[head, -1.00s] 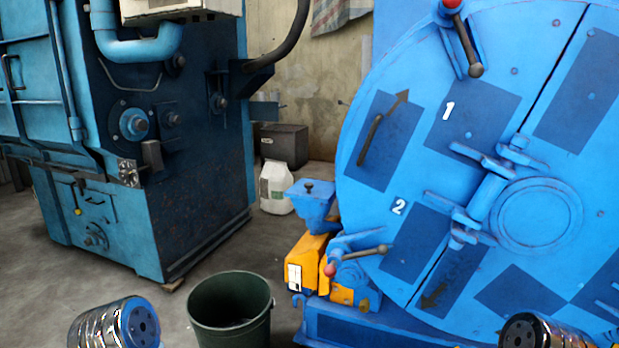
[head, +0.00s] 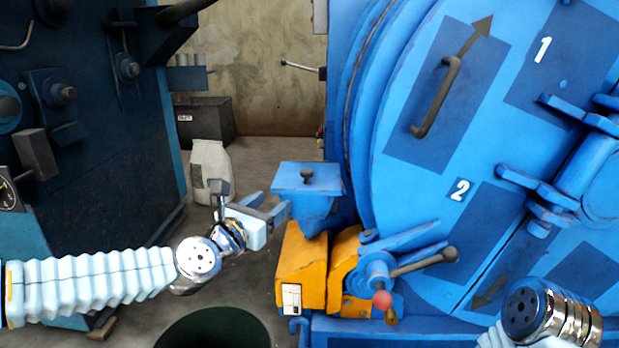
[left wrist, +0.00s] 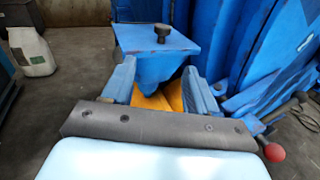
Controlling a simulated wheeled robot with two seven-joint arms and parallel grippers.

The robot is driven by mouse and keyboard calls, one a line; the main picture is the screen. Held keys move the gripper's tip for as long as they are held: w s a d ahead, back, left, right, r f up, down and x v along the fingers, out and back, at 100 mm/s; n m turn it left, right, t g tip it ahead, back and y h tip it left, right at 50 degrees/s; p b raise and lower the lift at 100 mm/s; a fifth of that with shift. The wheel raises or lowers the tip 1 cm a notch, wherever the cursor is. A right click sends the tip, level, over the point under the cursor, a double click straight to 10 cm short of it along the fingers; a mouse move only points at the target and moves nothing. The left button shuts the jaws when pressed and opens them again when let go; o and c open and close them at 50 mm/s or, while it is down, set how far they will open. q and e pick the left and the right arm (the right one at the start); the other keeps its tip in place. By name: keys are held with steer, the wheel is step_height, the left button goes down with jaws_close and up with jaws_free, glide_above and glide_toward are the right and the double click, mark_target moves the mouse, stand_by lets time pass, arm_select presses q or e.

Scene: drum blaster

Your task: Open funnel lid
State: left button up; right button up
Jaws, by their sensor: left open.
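The blue funnel (head: 312,213) stands above the yellow housing at the left of the big blue drum. Its flat square lid (head: 306,179) lies closed on top, with a dark knob (head: 306,175) in the middle. My left gripper (head: 282,205) is open and empty, just left of the funnel and pointing at it. In the left wrist view, its two fingers (left wrist: 162,85) flank the funnel below the lid (left wrist: 155,42), and the knob (left wrist: 162,33) is in front. I cannot tell whether the fingers touch the funnel. My right arm shows at the bottom right, but its gripper is out of view.
The blue drum (head: 440,200) with its door fills the right. A lever with a red ball (head: 382,300) sticks out by the yellow housing (head: 302,265). A dark bucket (head: 212,328) stands at the bottom, a white sack (head: 209,165) behind the gripper, and a blue machine (head: 90,130) at the left.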

mark_target(304, 173)
arm_select(q)
steer(key=shift+n, duration=0.4)
steer(key=x, duration=0.4)
steer(key=r+p+x, duration=0.1)
steer(key=x, duration=0.9)
steer(key=shift+s+d+r+p, duration=0.1)
steer(key=shift+r+p, duration=0.15)
steer(key=shift+p, duration=0.15)
jaws_close()
